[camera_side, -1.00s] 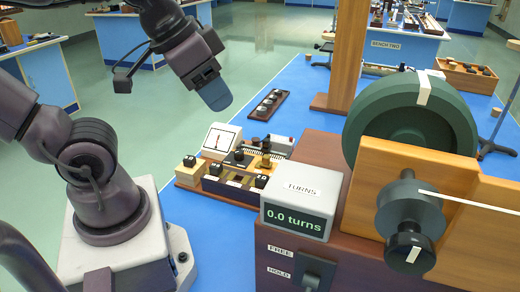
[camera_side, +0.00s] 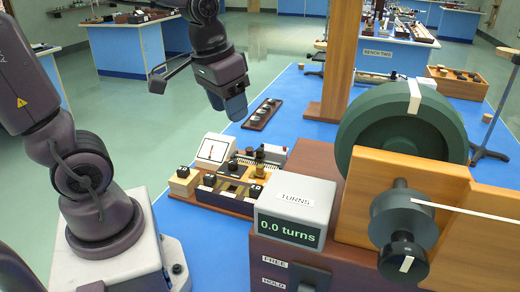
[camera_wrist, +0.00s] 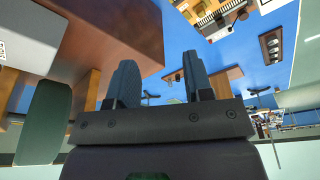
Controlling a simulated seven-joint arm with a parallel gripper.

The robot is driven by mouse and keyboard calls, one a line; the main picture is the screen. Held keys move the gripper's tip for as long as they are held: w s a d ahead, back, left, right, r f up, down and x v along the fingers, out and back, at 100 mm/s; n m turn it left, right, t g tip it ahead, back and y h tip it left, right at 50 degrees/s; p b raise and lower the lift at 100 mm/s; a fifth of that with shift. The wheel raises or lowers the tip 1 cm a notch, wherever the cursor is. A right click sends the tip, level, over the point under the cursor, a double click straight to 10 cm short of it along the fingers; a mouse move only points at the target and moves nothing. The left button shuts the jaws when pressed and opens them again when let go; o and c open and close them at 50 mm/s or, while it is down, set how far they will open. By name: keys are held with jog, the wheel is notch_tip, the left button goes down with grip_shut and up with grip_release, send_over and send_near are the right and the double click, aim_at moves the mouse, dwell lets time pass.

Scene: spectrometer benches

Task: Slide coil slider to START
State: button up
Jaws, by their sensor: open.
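The instrument board (camera_side: 235,205) stands on the blue bench, with a white-faced meter (camera_side: 212,150), a ridged dark strip that looks like the coil, and small knobs and posts. A dark post (camera_side: 259,170) by the strip may be the coil slider; I cannot tell for certain. No START mark is readable. My gripper (camera_side: 236,106) is above and behind the board, apart from it, with dark blue fingers. In the wrist view, my gripper (camera_wrist: 160,82) shows its two fingers apart with nothing between them. Part of the board (camera_wrist: 212,18) shows there at the top.
A box reading 0.0 turns (camera_side: 292,212) stands right of the board. Beyond it are a large green wheel (camera_side: 400,130) and a wooden upright (camera_side: 342,60). A dark tray of round pieces (camera_side: 262,114) lies behind the board.

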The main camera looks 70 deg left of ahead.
jog(key=w+a+f+n+g, duration=0.25)
jog(key=w+a+f, duration=0.25)
jog(key=w+a, duration=0.25)
jog(key=n, duration=0.4)
send_over(260, 150)
notch_tip(260, 150, down, 7)
notch_tip(260, 150, down, 13)
jog(key=shift+a+r, duration=0.1)
jog(key=shift+a, duration=0.05)
jog(key=shift+w, duration=0.1)
grip_shut()
